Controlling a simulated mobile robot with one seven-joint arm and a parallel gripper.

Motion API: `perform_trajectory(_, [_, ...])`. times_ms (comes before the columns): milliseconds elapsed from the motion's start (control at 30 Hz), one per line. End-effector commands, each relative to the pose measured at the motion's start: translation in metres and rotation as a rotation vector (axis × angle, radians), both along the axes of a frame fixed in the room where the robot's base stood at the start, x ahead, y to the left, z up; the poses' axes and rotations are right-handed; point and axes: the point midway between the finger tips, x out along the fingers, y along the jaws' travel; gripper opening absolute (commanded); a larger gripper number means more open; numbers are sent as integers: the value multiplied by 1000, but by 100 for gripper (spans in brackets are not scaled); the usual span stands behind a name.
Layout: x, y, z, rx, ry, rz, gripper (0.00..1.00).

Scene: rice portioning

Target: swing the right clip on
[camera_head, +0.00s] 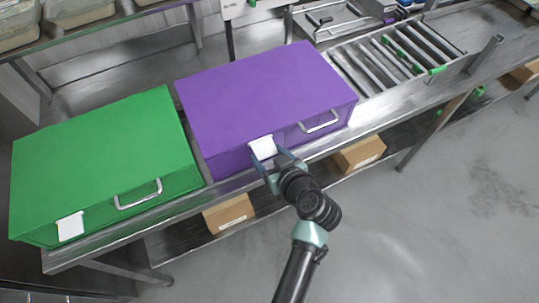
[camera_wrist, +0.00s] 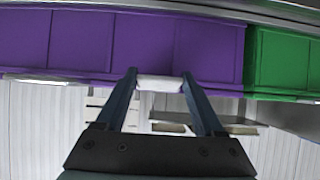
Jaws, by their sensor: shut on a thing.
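The purple box (camera_head: 262,97) has a closed flat lid and a silver handle (camera_head: 319,123) on its front. A white clip (camera_head: 262,146) sits on its front, left of the handle, at the lid's edge. My gripper (camera_head: 266,157) reaches it from the front and is shut on it. In the wrist view, the white clip (camera_wrist: 159,83) spans between the two fingertips of my gripper (camera_wrist: 159,78), against the purple box (camera_wrist: 130,45). Whether the clip is latched cannot be told. A similar white clip (camera_head: 70,226) hangs on the front of the green box (camera_head: 100,155).
Both boxes stand side by side on a metal counter. A roller conveyor (camera_head: 395,58) lies to the right. Brown cartons (camera_head: 229,214) sit on the lower shelf. The floor (camera_head: 430,220) at the right front is clear.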

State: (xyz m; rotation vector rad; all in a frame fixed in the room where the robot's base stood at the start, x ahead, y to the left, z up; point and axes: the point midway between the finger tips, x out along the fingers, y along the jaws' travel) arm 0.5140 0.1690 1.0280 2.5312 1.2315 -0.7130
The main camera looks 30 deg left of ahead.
Motion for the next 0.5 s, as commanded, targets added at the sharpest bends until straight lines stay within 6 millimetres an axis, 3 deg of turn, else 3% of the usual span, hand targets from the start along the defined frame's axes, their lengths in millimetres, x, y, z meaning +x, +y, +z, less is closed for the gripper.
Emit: perform_trajectory(500, [7, 10, -15, -2, 0, 2, 54])
